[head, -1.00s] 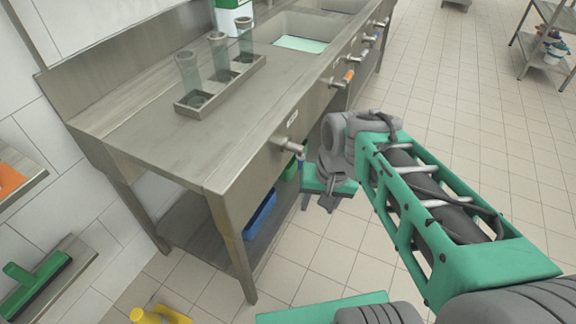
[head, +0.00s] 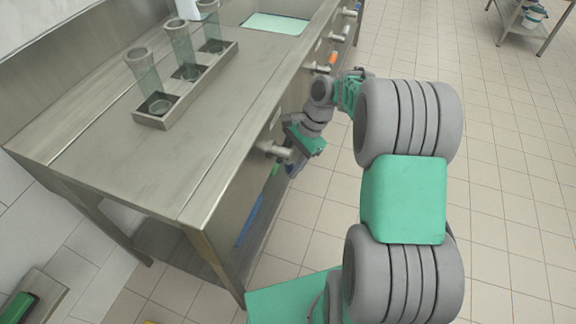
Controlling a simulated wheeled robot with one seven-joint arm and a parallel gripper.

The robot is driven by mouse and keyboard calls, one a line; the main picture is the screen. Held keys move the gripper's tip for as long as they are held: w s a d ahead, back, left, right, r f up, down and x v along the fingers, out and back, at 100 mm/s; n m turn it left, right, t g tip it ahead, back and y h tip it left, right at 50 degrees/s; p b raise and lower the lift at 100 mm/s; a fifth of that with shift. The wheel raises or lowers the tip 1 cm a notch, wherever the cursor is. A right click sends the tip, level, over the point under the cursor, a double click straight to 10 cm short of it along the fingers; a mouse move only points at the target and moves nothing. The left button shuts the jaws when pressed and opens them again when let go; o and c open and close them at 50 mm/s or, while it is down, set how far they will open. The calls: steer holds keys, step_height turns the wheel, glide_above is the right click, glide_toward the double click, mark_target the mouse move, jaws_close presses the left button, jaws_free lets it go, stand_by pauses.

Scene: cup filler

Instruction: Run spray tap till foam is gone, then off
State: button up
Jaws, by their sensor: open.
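The steel counter (head: 90,135) has a sink basin with a flat pale green surface (head: 275,22) in it; I cannot tell whether this is foam. Several tap-like fittings stick out of its front face. The nearest is plain grey (head: 274,150), one further along has an orange part (head: 332,58), and another has a blue part (head: 357,5). I cannot tell which is the spray tap, and no running water shows. My gripper (head: 296,166) is low in front of the counter, just right of the nearest grey fitting. It is open; its fingers are small and partly hidden.
A steel tray (head: 221,62) with three clear cylinders (head: 147,88) stands on the counter. A blue item (head: 248,222) is under the counter. Open tiled floor (head: 500,150) lies to the right. A shelf rack (head: 547,22) stands far back right.

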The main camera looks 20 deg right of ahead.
steer(key=shift+a+f, duration=0.1)
steer(key=shift+f, duration=0.15)
steer(key=shift+c, duration=0.4)
jaws_close()
stand_by(0.9)
